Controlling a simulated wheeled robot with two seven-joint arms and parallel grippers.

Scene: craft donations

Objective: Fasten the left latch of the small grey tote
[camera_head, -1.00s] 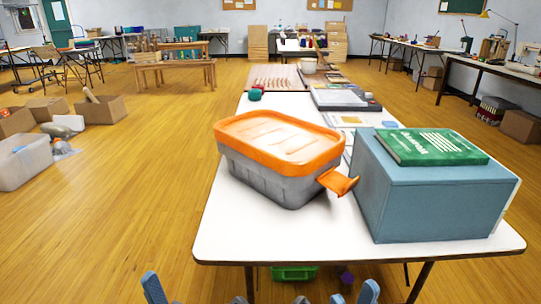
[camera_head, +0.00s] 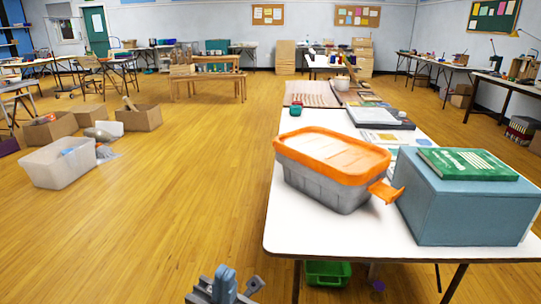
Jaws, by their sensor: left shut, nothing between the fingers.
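The small grey tote (camera_head: 320,182) with an orange lid (camera_head: 333,153) stands on the white table (camera_head: 300,236). The lid sits on the tote. An orange latch (camera_head: 386,191) sticks outward at the tote's right end, swung away from the wall. The tote's left end shows no latch sticking out; its far sides are hidden. My left gripper (camera_head: 226,284) is at the bottom edge, shut and empty. It is in front of the table's near left corner, well apart from the tote. My right gripper is not in view.
A blue-grey box (camera_head: 462,212) with a green book (camera_head: 466,164) on top stands close to the tote's right. Papers and a grey flat item (camera_head: 381,118) lie behind. A green bin (camera_head: 327,273) is under the table. The floor to the left is clear nearby.

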